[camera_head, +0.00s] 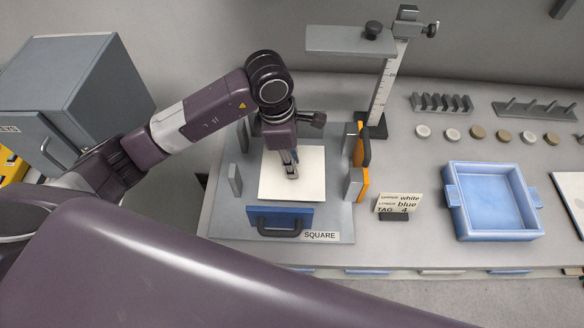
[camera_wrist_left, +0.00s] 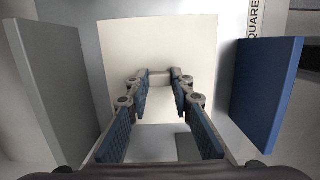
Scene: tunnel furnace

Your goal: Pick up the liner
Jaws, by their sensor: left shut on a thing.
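The liner appears to be a flat cream square (camera_head: 311,187) on the grey plate marked SQUARE. It also fills the middle of the left wrist view (camera_wrist_left: 190,42). My left gripper (camera_head: 291,172) points down over its middle, with the fingertips at its surface. In the left wrist view my left gripper (camera_wrist_left: 161,92) has its two blue-padded fingers on either side of a small pale part, shut on the liner. The exact contact is hard to see. My right gripper is not in view.
A height gauge (camera_head: 385,85) stands behind. A card (camera_head: 398,202) and a blue tray (camera_head: 492,201) are to the right. A grey cabinet (camera_head: 75,85) is at left.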

